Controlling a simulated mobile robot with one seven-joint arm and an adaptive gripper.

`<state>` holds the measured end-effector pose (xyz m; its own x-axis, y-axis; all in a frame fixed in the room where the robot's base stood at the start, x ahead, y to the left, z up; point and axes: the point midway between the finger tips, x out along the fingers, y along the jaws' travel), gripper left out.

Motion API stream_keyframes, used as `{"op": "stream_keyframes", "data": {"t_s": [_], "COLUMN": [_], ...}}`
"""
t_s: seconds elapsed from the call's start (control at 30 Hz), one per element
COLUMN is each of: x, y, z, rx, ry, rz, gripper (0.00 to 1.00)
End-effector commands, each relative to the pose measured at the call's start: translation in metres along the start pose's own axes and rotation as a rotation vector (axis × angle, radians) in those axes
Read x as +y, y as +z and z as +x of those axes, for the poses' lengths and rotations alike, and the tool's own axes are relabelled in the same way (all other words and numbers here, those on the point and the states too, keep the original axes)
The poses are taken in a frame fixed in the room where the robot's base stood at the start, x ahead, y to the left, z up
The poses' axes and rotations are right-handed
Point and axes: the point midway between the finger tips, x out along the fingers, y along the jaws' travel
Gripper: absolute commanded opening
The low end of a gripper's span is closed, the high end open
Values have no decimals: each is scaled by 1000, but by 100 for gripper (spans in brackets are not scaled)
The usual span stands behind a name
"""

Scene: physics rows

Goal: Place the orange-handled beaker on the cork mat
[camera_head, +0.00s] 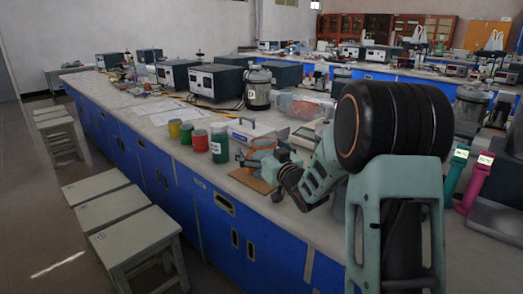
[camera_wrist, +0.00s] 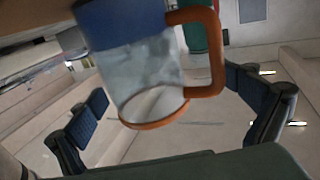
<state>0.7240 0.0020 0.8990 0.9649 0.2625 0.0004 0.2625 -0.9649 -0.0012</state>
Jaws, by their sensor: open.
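The orange-handled beaker (camera_wrist: 140,75) is clear, with an orange rim, an orange handle and a blue band. It fills the upper middle of the wrist view, between my two spread fingers, with gaps on both sides. In the head view the beaker (camera_head: 263,146) is small and partly hidden by my gripper (camera_head: 280,160). The cork mat (camera_head: 249,181) is a flat brown patch near the bench's front edge, just below the beaker in the picture. I cannot tell whether the beaker touches it. My gripper (camera_wrist: 166,90) is open.
Green (camera_head: 219,143), red (camera_head: 200,140) and yellow (camera_head: 174,128) jars stand left of the mat. A toolbox (camera_head: 250,131) is behind it. Stools (camera_head: 135,225) stand before the blue bench. Papers lie on the bench farther left.

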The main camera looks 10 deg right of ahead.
Motion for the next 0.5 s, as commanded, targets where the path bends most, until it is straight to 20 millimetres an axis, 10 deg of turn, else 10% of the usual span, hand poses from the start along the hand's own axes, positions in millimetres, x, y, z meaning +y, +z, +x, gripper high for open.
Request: {"op": "stream_keyframes", "data": {"t_s": [0.5], "x": [1], "y": [-4], "z": [-75], "rx": [-2], "ry": [2], "rz": [0], "gripper": [97]}}
